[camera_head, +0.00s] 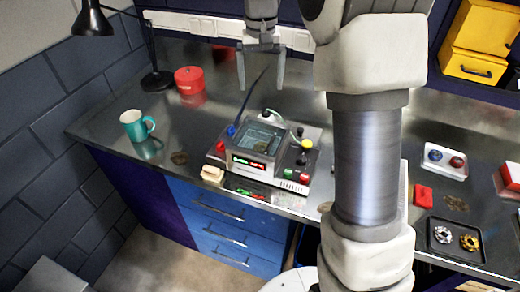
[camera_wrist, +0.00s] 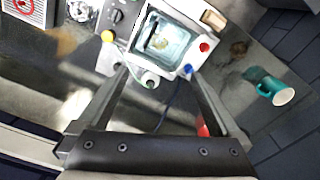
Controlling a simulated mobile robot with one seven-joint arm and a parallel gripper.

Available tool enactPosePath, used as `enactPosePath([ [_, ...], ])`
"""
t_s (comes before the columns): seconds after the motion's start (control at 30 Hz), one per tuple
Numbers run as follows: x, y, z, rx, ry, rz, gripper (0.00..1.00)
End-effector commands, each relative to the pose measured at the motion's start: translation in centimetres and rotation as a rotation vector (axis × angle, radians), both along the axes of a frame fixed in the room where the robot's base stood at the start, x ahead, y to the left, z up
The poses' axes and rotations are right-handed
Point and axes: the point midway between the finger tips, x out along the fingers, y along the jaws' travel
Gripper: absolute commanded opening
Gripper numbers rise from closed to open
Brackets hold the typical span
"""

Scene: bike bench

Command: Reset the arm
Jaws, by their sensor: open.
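My gripper (camera_head: 262,82) hangs above the back of the metal bench, fingers pointing down, open and empty. In the wrist view my gripper (camera_wrist: 158,72) shows two spread fingers with the bench below. A device with a small square basin (camera_head: 260,138) stands on the bench in front of and below my gripper, with red, green, yellow and blue knobs. The basin also shows in the wrist view (camera_wrist: 163,42), beyond the fingertips. My arm covers part of the bench at the right of centre in the head view.
A teal mug (camera_head: 136,125) stands at the left, with a red round tin (camera_head: 189,80) behind it. A black lamp (camera_head: 155,80) stands near the wall. At the right are a tray with two gears (camera_head: 455,240), a white holder (camera_head: 443,161) and yellow bins (camera_head: 476,45).

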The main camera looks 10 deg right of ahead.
Motion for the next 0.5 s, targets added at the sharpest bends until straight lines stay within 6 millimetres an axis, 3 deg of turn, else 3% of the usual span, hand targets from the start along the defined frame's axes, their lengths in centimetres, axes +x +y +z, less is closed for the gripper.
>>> enactPosePath([
  [0.33,-0.1,0.0,0.1,0.000,-0.002,0.000,1.00],
  [0.5,-1.8,0.0,1.8,-0.001,-0.035,0.012,1.00],
])
